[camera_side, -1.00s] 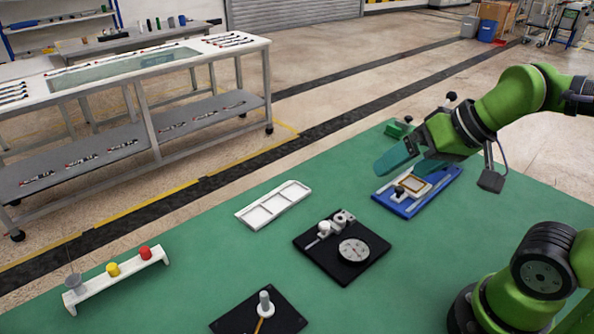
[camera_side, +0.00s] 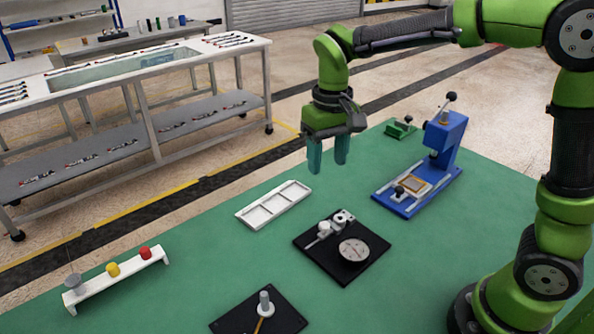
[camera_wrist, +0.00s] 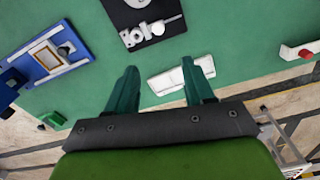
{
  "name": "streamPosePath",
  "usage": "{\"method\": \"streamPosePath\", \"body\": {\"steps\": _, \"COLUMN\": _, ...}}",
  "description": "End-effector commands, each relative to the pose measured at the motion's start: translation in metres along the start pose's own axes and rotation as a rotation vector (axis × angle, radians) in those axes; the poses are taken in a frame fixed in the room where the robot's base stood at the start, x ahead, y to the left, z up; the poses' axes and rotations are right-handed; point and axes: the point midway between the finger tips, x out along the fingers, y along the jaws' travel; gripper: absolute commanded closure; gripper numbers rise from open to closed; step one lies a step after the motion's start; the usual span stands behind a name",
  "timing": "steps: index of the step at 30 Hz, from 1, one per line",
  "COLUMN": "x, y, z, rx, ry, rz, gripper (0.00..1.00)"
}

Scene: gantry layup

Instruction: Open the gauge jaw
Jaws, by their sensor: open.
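The gauge (camera_side: 354,250) is a round dial on a black base plate (camera_side: 310,246) in the middle of the green table. Its jaw (camera_side: 335,222), small metal blocks with a white knob (camera_side: 324,228), sits at the plate's back edge. The jaw also shows near the top of the wrist view (camera_wrist: 150,31); there the dial is cut off by the frame's top edge. I cannot tell whether the jaw is open or closed. My gripper (camera_side: 328,160) points down, open and empty, above and behind the gauge. Its two teal fingers (camera_wrist: 165,90) are spread in the wrist view.
A white divided tray (camera_side: 273,205) lies left of the gauge. A blue press-like fixture (camera_side: 440,150) stands to the right, with a green piece (camera_side: 400,129) behind it. A white rack with coloured caps (camera_side: 116,275) and a black plate with a peg (camera_side: 260,315) are nearer the front.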

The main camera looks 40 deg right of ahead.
Motion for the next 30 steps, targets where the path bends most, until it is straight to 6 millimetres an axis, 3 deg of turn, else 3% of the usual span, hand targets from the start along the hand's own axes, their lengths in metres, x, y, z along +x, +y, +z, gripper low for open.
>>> {"method": "streamPosePath", "body": {"steps": 2, "x": -0.005, "y": 0.001, "z": 0.001, "rx": 0.008, "ry": -0.006, "rz": 0.006, "gripper": 0.47}}
{"method": "streamPosePath", "body": {"steps": 8, "x": 0.017, "y": 0.002, "z": 0.004, "rx": 0.011, "ry": -0.016, "rz": 0.008, "gripper": 0.47}}
{"method": "streamPosePath", "body": {"steps": 24, "x": 0.131, "y": 0.003, "z": 0.005, "rx": 0.011, "ry": -0.017, "rz": 0.007, "gripper": 0.47}}
{"method": "streamPosePath", "body": {"steps": 30, "x": 0.155, "y": 0.003, "z": 0.005, "rx": 0.011, "ry": -0.013, "rz": 0.005, "gripper": 0.47}}
